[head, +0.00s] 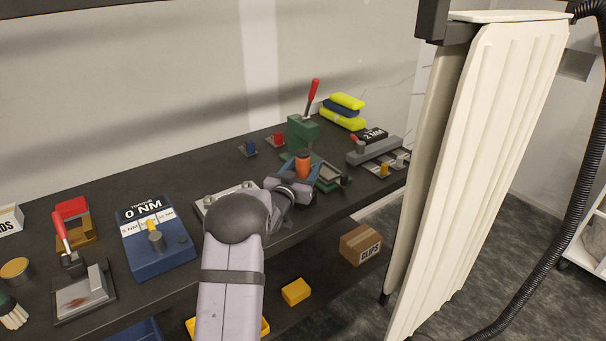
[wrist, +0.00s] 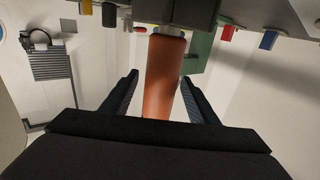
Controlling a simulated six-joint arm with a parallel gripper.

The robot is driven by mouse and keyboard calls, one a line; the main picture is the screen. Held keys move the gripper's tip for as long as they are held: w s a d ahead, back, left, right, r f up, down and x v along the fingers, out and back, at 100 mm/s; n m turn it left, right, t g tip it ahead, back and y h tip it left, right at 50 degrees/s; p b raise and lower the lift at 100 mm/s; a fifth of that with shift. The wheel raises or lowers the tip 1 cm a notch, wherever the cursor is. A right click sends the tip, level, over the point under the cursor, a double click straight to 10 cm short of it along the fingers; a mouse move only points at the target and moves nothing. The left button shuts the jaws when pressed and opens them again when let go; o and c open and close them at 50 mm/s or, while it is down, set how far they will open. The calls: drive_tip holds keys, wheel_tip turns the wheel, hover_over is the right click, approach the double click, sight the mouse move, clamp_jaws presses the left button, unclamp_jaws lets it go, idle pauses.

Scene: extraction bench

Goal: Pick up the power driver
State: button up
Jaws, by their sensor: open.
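In the wrist view the fingers of my gripper (wrist: 160,79) stand apart on either side, with a gap visible to the cylinder. Its lower part is partly hidden by my gripper in the head view.
A green press (head: 301,132) with a red lever stands close behind. A blue torque tester (head: 160,258) is to the left. A grey fixture (head: 374,151) and stacked yellow and blue cloths (head: 344,103) are to the right.

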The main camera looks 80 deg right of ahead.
drive_tip(key=shift+s+d+p, duration=0.15)
drive_tip(key=shift+d+p, duration=0.05)
drive_tip(key=shift+d, duration=0.45)
drive_tip(key=shift+s+d+p, duration=0.15)
drive_tip(key=shift+d+p, duration=0.05)
drive_tip(key=shift+d, duration=0.45)
drive_tip(key=c, duration=1.3)
drive_tip(key=shift+r, duration=0.15)
clamp_jaws()
drive_tip(key=shift+r, duration=0.1)
